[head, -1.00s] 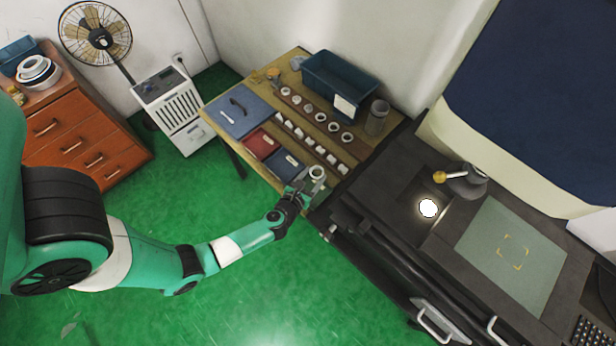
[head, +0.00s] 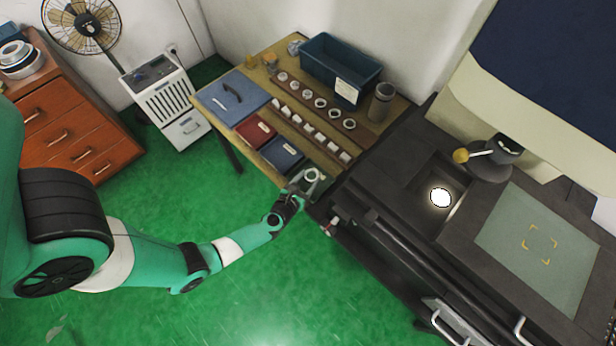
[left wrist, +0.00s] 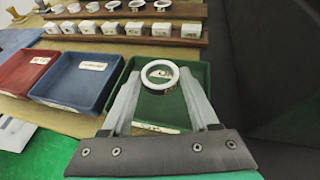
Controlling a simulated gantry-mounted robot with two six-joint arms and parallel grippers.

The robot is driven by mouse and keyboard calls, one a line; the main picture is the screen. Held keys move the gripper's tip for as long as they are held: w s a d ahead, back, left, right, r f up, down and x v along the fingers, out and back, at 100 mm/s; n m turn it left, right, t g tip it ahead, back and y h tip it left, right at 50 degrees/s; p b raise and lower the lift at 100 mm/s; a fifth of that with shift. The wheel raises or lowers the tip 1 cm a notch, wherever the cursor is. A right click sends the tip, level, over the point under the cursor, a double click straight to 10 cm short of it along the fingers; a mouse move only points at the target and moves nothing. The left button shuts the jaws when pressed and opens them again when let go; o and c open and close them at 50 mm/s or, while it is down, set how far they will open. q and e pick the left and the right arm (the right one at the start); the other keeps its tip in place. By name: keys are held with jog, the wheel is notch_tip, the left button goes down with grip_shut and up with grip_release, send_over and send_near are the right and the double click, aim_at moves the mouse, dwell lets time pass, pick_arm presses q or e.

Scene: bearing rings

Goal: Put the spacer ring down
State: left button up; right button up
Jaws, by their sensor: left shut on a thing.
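The spacer ring (left wrist: 145,76), white-rimmed with a dark band on its side, is between the fingers of my left gripper (left wrist: 160,88) in the left wrist view. The gripper is shut on it. The ring appears over a green tray (left wrist: 204,87); the gap beneath it is hard to judge. In the head view, my left gripper (head: 304,180) holds the ring at the front corner of the wooden table, and the arm hides part of the tray. My right gripper is in neither view.
A blue tray (left wrist: 78,80) and a red tray (left wrist: 22,72) stand to the left of the green tray. Behind them are wooden racks with several rings and small white blocks. A dark machine (head: 400,225) borders the table on the right.

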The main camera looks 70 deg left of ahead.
pick_arm(q)
jog(key=shift+f+b, duration=0.7)
jog(key=shift+f, duration=0.8)
jog(key=o, duration=1.4)
jog(key=shift+r, duration=0.1)
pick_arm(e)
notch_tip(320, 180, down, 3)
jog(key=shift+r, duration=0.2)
pick_arm(q)
jog(key=shift+o, duration=0.2)
jog(key=shift+r+p, duration=0.2)
jog(key=shift+p, duration=0.1)
jog(key=shift+s+d+r, duration=0.2)
jog(key=shift+s+d, duration=0.05)
jog(key=p+v, duration=0.4)
jog(key=v, duration=0.7)
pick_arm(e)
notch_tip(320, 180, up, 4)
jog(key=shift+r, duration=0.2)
pick_arm(q)
jog(key=shift+s, duration=0.15)
